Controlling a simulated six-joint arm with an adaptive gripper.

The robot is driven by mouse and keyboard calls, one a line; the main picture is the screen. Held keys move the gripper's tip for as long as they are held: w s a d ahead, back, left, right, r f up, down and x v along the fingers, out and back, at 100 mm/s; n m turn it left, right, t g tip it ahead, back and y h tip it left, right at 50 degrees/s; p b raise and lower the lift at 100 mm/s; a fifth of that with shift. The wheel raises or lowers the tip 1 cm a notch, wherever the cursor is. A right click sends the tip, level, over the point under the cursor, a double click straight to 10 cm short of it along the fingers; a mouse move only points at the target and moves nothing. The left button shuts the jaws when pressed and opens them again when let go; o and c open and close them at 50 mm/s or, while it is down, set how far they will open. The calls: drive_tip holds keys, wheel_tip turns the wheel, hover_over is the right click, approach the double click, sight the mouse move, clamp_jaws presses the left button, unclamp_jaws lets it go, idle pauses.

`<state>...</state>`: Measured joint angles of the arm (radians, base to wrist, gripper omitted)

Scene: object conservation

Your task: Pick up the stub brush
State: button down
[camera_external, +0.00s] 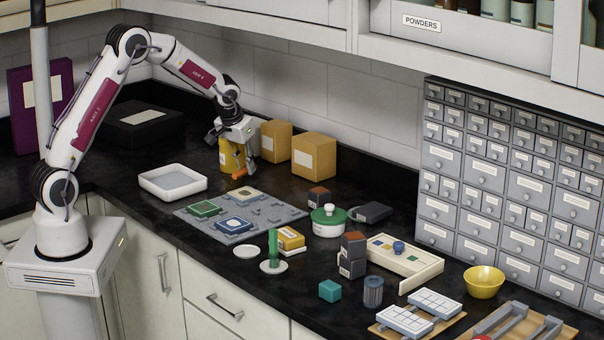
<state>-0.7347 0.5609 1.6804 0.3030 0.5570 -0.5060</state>
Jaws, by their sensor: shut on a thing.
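My gripper (240,168) points down near the back of the counter, beside a yellow container (230,153). A small orange piece (241,174) shows at its fingertips, and the gripper is shut on it. It appears to be the stub brush, but it is too small to make out bristles. The fingers hide part of it. I cannot tell whether it touches the counter.
Two tan boxes (314,156) stand right of my gripper. A white tray (155,190) lies to the left and a grey board (270,212) in front. A green-lidded pot (328,221), a shallow cream tray (428,270) and a yellow bowl (484,283) sit farther right.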

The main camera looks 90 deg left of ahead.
drive_tip(key=shift+r, duration=3.55)
drive_tip(key=shift+m, duration=0.3)
